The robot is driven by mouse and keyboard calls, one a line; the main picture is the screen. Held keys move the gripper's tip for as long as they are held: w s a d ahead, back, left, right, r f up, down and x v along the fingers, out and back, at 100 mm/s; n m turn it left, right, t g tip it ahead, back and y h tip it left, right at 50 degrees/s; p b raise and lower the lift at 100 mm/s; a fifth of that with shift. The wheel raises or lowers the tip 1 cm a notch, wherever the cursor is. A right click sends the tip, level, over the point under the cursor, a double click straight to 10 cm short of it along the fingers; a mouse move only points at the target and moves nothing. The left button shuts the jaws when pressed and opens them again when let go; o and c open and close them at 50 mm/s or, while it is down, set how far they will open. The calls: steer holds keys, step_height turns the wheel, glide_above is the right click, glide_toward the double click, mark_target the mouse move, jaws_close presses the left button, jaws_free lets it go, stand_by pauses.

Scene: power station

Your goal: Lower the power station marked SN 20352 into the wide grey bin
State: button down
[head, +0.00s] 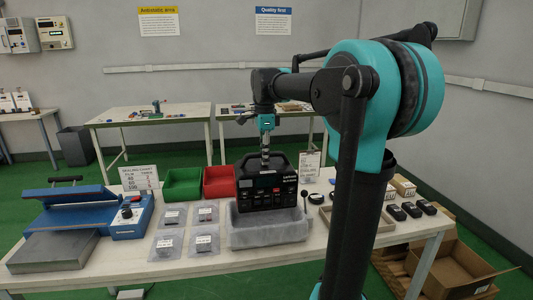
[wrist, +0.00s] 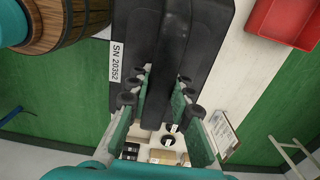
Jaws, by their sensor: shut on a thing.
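The black power station (head: 265,188) hangs upright from my gripper (head: 265,154) by its top handle. In the wrist view the power station (wrist: 185,30) fills the upper middle, and its white label (wrist: 115,62) reads SN 20352. My gripper (wrist: 162,98) is shut on the handle there, one finger row on each side. The wide grey bin (head: 268,232) stands on the table directly below the station in the head view. The station's lower edge overlaps the bin's opening; I cannot tell how far its base is below the rim. The bin's floor is hidden.
A green bin (head: 182,184) and a red bin (head: 219,181) stand behind left. Small grey packs (head: 170,242) lie left of the grey bin, beside a blue sealing machine (head: 75,215). A sign stand (head: 309,166) and a shallow tray (head: 355,222) are close on the right.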

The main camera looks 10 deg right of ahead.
mark_target(265, 187)
steer(key=shift+f, duration=6.05)
steer(key=c, duration=1.3)
jaws_free()
steer(key=shift+r, duration=11)
